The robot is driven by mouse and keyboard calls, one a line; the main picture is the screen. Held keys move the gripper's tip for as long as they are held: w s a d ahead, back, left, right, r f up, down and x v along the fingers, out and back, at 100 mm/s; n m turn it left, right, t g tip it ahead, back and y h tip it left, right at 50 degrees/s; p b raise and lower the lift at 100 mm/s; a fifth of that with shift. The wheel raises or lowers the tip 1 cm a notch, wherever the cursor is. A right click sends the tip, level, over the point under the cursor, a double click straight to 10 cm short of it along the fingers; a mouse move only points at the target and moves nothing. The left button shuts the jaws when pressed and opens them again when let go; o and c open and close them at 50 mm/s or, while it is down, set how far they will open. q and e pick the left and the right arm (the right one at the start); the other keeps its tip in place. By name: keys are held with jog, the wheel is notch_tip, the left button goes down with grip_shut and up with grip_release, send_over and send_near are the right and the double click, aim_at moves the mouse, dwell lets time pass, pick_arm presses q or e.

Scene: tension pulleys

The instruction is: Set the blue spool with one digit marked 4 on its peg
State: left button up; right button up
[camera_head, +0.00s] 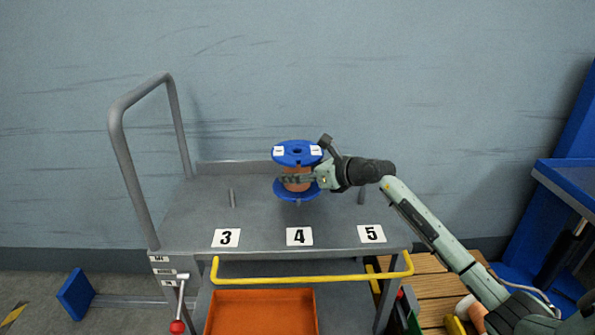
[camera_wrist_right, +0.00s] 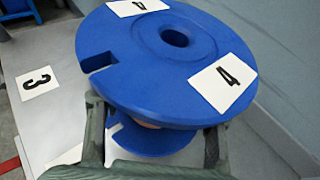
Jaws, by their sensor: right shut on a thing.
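The blue spool (camera_head: 297,152) has two blue flanges, a copper-coloured core and white labels on top. In the right wrist view the spool (camera_wrist_right: 130,60) fills the middle, and a label on its top flange reads 4. My right gripper (camera_head: 296,179) comes from the right and is shut on the spool's core between the flanges. It also shows in the right wrist view (camera_wrist_right: 155,142). The spool is upright over the middle of the grey cart top, behind the 4 card (camera_head: 299,236). The peg there is mostly hidden by the spool; I cannot tell whether the spool is around it.
Two bare pegs stand on the cart top (camera_head: 190,222), one behind the 3 card (camera_head: 226,238) and one (camera_head: 361,197) behind the 5 card (camera_head: 371,234). A grey handle (camera_head: 122,150) rises at left. An orange tray (camera_head: 260,312) is below.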

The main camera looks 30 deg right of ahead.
aim_at(297, 205)
jog(key=shift+f+b, duration=0.5)
jog(key=shift+f, duration=0.4)
dwell(0.4)
dwell(0.4)
jog(key=shift+f+b, duration=0.65)
jog(key=shift+f, duration=0.85)
jog(key=shift+f, duration=0.4)
jog(key=shift+s+f, duration=0.1)
jog(key=shift+f, duration=0.25)
jog(key=o, duration=1.6)
jog(key=shift+o, duration=0.8)
jog(key=shift+r, duration=0.1)
